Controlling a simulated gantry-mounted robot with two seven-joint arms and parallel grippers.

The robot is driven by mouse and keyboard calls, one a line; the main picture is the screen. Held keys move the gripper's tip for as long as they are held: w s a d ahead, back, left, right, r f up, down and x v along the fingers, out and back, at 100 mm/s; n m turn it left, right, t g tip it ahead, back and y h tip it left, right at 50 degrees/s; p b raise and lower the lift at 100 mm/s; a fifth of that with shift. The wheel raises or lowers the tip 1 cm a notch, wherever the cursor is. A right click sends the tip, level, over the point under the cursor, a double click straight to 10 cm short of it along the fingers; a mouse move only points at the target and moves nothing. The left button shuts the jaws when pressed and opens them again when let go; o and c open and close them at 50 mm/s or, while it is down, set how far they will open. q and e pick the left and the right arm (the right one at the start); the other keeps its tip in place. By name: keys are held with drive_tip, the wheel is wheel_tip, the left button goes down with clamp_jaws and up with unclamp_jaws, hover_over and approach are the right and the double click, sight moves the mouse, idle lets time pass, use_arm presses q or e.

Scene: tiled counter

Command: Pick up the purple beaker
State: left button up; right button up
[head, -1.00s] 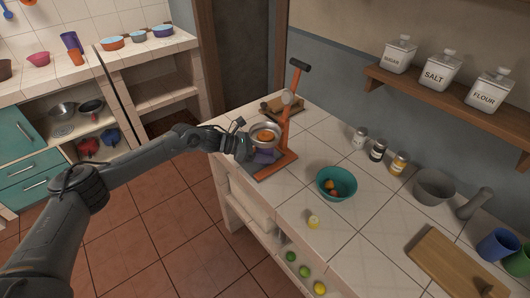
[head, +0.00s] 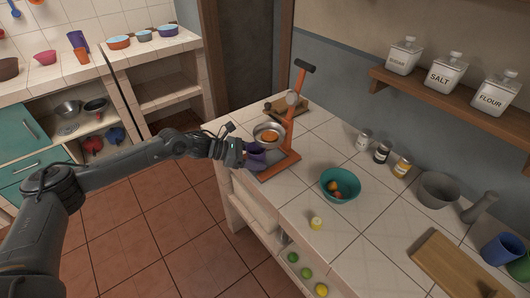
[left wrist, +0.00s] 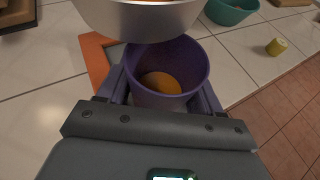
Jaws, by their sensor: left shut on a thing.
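The purple beaker (head: 257,159) is at the front left of the orange juicer (head: 287,140) in the head view. In the left wrist view the beaker (left wrist: 190,62) appears upright, with something orange (left wrist: 161,83) inside, probably juice. My left gripper (head: 246,154) is shut on the beaker, with a finger on each side of it (left wrist: 162,92). The juicer's metal bowl (left wrist: 140,18) is just above and beyond the beaker's rim. Whether the beaker touches the juicer base is hard to tell. My right gripper is not in view.
Open floor lies left of the counter edge.

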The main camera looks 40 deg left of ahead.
use_arm(q)
drive_tip(key=s+a, duration=0.3)
drive_tip(key=s, duration=0.9)
drive_tip(key=shift+s, duration=0.35)
drive_tip(key=o, duration=0.4)
drive_tip(key=c, duration=0.7)
drive_tip(key=shift+o, duration=0.2)
drive_tip(key=shift+d, duration=0.1)
